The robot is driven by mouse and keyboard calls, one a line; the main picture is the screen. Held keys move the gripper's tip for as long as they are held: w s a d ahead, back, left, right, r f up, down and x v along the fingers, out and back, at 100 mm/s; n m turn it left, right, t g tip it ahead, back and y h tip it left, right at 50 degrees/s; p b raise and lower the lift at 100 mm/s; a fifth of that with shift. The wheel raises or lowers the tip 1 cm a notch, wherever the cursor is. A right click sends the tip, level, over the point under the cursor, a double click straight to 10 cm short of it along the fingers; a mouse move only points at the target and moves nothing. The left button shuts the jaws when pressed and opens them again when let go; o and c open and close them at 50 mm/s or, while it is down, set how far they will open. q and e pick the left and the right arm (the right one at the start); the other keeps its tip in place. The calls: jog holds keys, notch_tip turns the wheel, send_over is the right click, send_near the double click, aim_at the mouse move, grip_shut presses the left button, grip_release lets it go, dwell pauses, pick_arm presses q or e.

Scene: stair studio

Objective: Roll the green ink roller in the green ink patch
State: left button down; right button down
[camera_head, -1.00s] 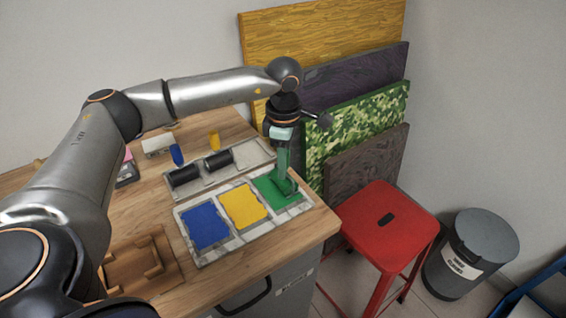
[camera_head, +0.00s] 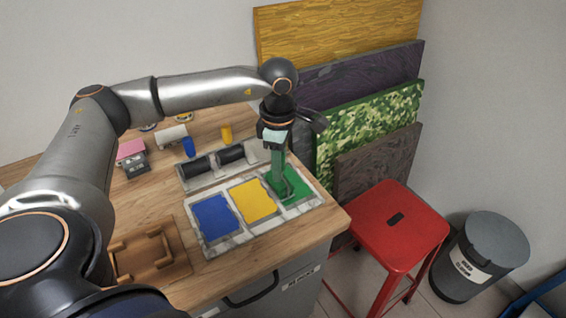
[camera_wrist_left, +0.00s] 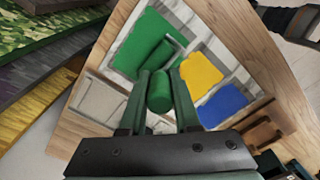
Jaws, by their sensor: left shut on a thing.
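My left gripper (camera_head: 276,142) points down over the green ink patch (camera_head: 306,187) at the right end of the ink slab (camera_head: 236,238). It is shut on the green ink roller (camera_head: 279,183), whose lower end is at the patch. In the left wrist view the roller's green handle (camera_wrist_left: 159,92) is between the two fingers, and its frame reaches onto the green patch (camera_wrist_left: 146,38). The head view does not show clearly whether the roller touches the ink. The yellow patch (camera_head: 254,200) and blue patch (camera_head: 215,217) lie to the left. My right gripper is not in view.
A tray (camera_head: 187,186) with two black rollers (camera_head: 231,154) stands behind the slab. A wooden cradle (camera_head: 146,256) is at the front left. Large coloured boards (camera_head: 365,122) lean on the wall. A red stool (camera_head: 397,226) and grey bin (camera_head: 487,257) stand right of the table.

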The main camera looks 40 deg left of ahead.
pick_arm(q)
jog(key=shift+r+p, duration=2.4)
jog(key=shift+r, duration=1.15)
